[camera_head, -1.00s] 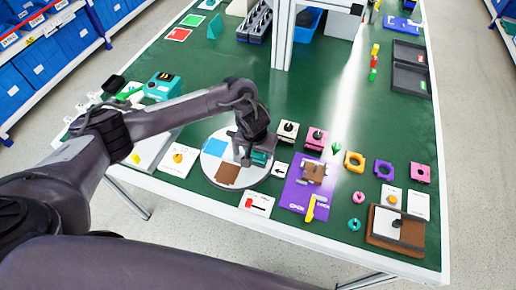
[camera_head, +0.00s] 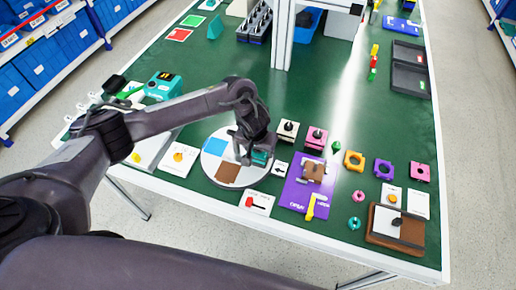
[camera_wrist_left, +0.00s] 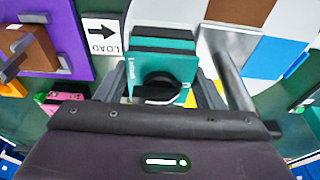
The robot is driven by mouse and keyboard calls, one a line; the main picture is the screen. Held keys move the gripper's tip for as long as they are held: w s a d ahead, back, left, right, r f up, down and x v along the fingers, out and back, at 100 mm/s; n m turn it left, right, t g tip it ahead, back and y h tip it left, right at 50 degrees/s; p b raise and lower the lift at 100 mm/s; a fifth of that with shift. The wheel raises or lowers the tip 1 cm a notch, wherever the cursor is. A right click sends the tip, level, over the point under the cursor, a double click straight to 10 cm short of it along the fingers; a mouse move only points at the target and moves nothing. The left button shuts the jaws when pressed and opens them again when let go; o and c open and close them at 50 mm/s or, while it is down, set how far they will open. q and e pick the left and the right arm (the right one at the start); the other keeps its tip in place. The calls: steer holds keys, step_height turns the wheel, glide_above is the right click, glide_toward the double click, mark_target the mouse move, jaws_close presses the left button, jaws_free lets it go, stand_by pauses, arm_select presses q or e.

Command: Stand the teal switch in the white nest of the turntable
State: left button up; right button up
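The teal switch (camera_wrist_left: 162,68), with a black round knob, sits between the fingers of my left gripper (camera_wrist_left: 163,88), which look shut on its sides. In the head view my left gripper (camera_head: 257,157) is low over the right side of the round turntable (camera_head: 208,167), and a bit of teal shows there. The turntable has a blue patch (camera_head: 215,146), a brown patch (camera_head: 229,172) and white areas. The white nest is mostly hidden by the gripper and switch. I cannot tell whether the switch touches the turntable. My right gripper is not in view.
A LOAD arrow card (camera_head: 280,169) lies right of the turntable, near a purple board (camera_head: 295,194) with a brown block. A black-knobbed white switch (camera_head: 288,131) and a pink switch (camera_head: 316,138) stand behind. A red-handled card (camera_head: 257,203) lies in front.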

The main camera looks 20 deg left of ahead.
arm_select(q)
steer(key=shift+o, duration=0.7)
steer(key=shift+s+d+f, duration=0.15)
steer(key=shift+s+f, duration=0.35)
steer(key=shift+f, duration=0.15)
steer(key=shift+r, duration=0.3)
steer(key=v, duration=0.2)
steer(key=p+v, duration=0.1)
steer(key=v, duration=0.2)
steer(key=w+v, duration=0.1)
steer(key=v, duration=0.2)
steer(key=shift+r+p, duration=0.25)
steer(key=shift+p, duration=0.05)
steer(key=shift+w, duration=0.1)
